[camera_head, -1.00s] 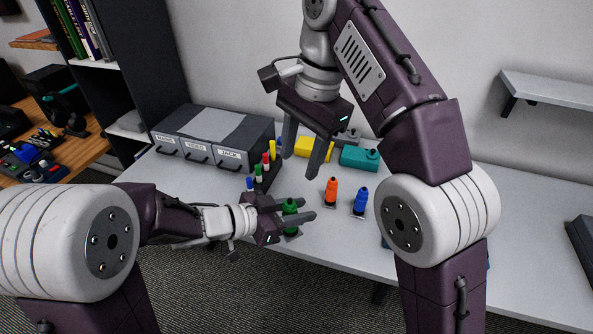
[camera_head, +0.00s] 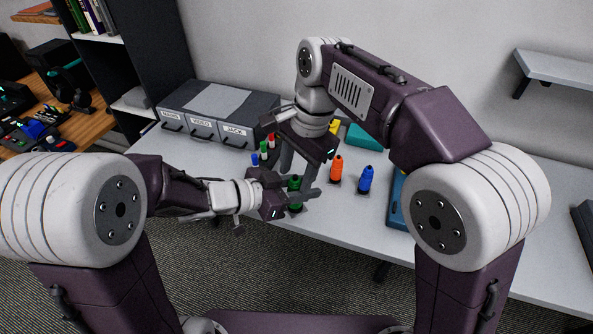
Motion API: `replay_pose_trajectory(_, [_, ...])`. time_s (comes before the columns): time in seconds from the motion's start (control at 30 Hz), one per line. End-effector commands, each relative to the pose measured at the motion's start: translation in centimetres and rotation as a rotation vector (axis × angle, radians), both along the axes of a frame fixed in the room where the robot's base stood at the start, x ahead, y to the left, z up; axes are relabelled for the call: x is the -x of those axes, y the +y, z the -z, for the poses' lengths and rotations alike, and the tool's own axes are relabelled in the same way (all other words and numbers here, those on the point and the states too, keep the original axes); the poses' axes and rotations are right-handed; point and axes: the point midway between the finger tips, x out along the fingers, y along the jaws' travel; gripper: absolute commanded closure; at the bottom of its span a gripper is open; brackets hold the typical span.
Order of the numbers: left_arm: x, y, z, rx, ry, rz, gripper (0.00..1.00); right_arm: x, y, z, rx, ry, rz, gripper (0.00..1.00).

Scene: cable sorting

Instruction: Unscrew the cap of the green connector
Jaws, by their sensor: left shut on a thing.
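The green connector (camera_head: 295,198) stands upright on the white table in front of me. My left gripper (camera_head: 308,187) reaches in from the left, level, and is shut on the green connector. My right gripper (camera_head: 296,174) points down from above, its fingers apart on either side of the green connector's upper part. Whether its fingers touch the cap is hard to see, as the two grippers overlap there.
An orange connector (camera_head: 336,168) and a blue connector (camera_head: 367,179) stand just right. Small coloured connectors (camera_head: 264,150) stand behind to the left. Labelled drawers (camera_head: 202,124) line the back left. A teal item (camera_head: 364,138) and a blue tray (camera_head: 398,201) lie right.

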Motion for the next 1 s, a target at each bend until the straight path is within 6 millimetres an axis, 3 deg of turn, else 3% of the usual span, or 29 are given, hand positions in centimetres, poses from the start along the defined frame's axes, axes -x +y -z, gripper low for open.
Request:
replay_pose_trajectory(0.03, [-0.01, 0.0, -0.03, 0.001, -0.001, 0.0, 1.0, -0.01, -0.01, -0.01, 0.0, 0.0, 0.0, 0.68])
replay_pose_trajectory(0.13, [-0.01, -0.01, -0.04, 0.001, -0.001, 0.0, 1.0, -0.01, 0.0, -0.01, 0.0, 0.0, 0.0, 0.96])
replay_pose_trajectory(0.17, [-0.01, -0.01, -0.03, 0.001, -0.001, 0.0, 1.0, -0.01, 0.0, -0.02, 0.0, 0.0, 0.0, 1.0])
replay_pose_trajectory(1.0, [0.02, -0.02, -0.02, 0.001, 0.0, 0.001, 1.0, -0.06, 0.03, -0.05, -0.002, -0.002, -0.014, 1.0])
